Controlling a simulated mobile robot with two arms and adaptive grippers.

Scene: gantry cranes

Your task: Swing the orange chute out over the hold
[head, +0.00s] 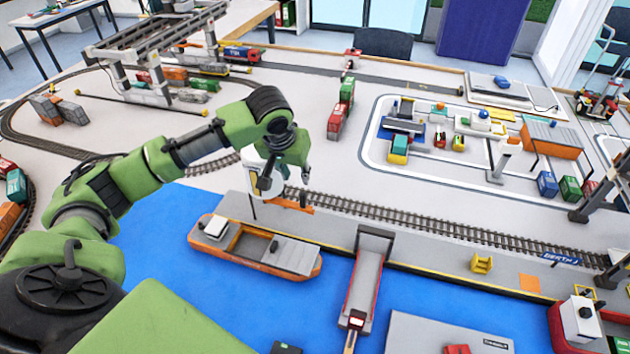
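The orange chute (297,207) shows at the quay edge, low beside a white silo (256,185). It points to the right, along the quay and rail track, apart from the ship's hold. The orange-hulled ship (255,251) floats on the blue water just in front. My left gripper (284,178) hangs in front of the silo, above the chute. Its fingers look apart and empty, and hide part of the silo. My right gripper is not in view.
A rail track (400,219) runs along the quay behind the chute. A grey loading ramp (364,283) stands right of the ship. A yellow bollard-like piece (482,264) sits farther right on the quay. Red and green wagons (341,110) stand beyond; the board between is mostly clear.

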